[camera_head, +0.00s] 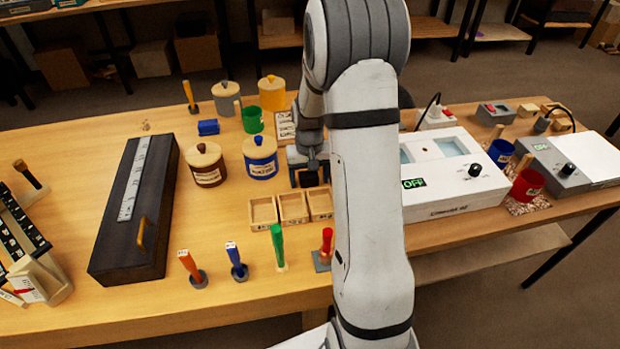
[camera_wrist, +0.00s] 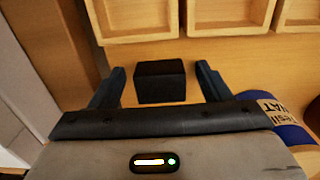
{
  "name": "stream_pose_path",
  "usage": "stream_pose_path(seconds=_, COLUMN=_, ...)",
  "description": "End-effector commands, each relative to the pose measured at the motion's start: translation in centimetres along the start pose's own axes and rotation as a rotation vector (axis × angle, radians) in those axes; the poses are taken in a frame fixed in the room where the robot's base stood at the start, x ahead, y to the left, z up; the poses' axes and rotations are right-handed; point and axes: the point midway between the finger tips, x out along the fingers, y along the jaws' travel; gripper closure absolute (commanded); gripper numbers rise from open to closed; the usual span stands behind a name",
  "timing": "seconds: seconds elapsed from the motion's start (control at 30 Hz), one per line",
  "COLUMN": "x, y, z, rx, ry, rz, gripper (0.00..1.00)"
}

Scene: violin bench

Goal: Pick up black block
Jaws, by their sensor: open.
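The black block (camera_wrist: 160,82) sits on the wooden table in the wrist view, between the two fingers of my gripper (camera_wrist: 160,70). The fingers are open, with a visible gap between the block and each finger. In the head view my gripper (camera_head: 306,168) is low over the table, behind the small trays and right of the blue jar. There my dark gripper parts blend with the block, and I cannot clearly pick the block out.
Small wooden trays (camera_head: 292,207) lie close to my gripper. The blue lidded jar (camera_head: 261,158) stands close by on the left; it also shows in the wrist view (camera_wrist: 285,118). A white device (camera_head: 452,180) is on the right. Upright coloured-handled tools (camera_head: 278,246) line the front.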

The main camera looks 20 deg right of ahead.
Motion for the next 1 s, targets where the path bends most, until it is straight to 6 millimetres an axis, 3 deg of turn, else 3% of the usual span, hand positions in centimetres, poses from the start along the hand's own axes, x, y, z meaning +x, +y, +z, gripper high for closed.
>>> stream_pose_path(seconds=0.17, x=-0.02, y=0.03, z=-0.02, rx=0.001, ry=0.001, rz=0.000, gripper=0.29)
stream_pose_path(seconds=0.77, x=-0.06, y=0.09, z=-0.03, rx=0.002, ry=0.001, rz=0.000, gripper=0.77)
stream_pose_path(seconds=1.0, x=-0.26, y=0.11, z=-0.06, rx=0.002, ry=0.002, rz=0.000, gripper=0.77)
